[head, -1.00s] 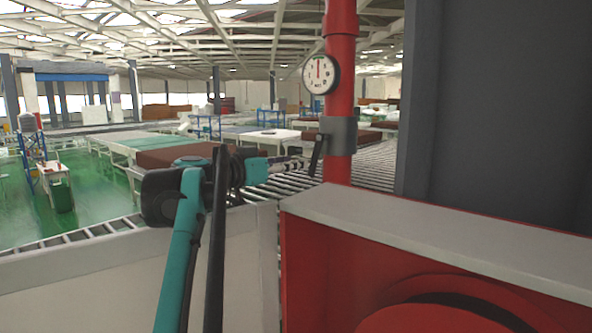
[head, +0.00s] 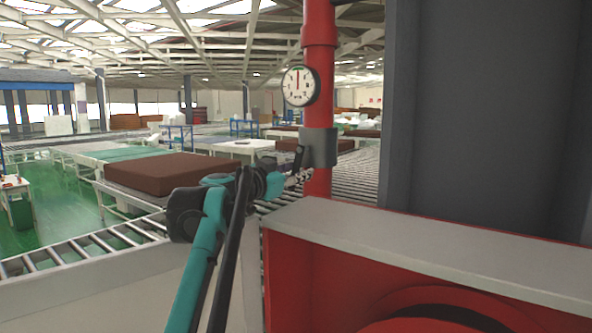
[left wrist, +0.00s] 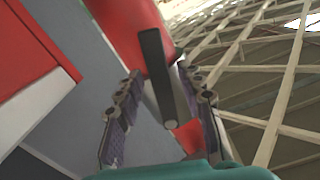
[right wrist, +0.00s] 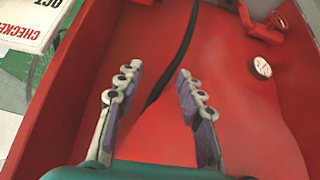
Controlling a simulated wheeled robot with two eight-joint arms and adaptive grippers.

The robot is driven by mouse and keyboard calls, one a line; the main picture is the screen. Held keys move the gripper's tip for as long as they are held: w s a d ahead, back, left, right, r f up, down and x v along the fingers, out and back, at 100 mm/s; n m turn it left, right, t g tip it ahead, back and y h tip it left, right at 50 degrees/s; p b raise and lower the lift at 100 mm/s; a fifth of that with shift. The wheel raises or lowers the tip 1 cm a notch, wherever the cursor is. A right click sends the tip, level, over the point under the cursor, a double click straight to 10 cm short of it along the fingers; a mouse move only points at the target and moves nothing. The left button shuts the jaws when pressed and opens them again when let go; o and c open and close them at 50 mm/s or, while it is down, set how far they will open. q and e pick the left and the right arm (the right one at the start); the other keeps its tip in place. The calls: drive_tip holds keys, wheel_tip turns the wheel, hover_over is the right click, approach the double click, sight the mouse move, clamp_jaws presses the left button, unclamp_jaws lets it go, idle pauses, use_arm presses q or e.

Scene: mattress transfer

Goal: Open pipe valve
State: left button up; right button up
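The red pipe (head: 319,100) stands upright in the head view, with a grey valve collar (head: 320,147) around it. A short dark lever hangs at the collar's left side. In the left wrist view the lever (left wrist: 157,75) lies between the fingers of my left gripper (left wrist: 159,75), with a visible gap on each side. The left gripper (head: 299,177) is open at the lever, beside the pipe. My right gripper (right wrist: 160,75) is open and empty over a red surface in the right wrist view. It does not show in the head view.
A round gauge (head: 299,86) sits on the pipe above the collar. A red box with a pale rim (head: 430,240) fills the lower right, and a dark grey panel (head: 490,100) stands behind it. Roller conveyors and a brown mattress (head: 165,172) lie to the left.

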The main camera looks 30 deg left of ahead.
use_arm(q)
drive_tip(key=shift+d, duration=0.15)
drive_tip(key=shift+a+f, duration=0.1)
drive_tip(key=shift+a, duration=0.2)
clamp_jaws()
drive_tip(key=shift+d, duration=0.1)
drive_tip(key=d+n, duration=0.1)
drive_tip(key=n, duration=0.2)
drive_tip(key=shift+d, duration=0.2)
unclamp_jaws()
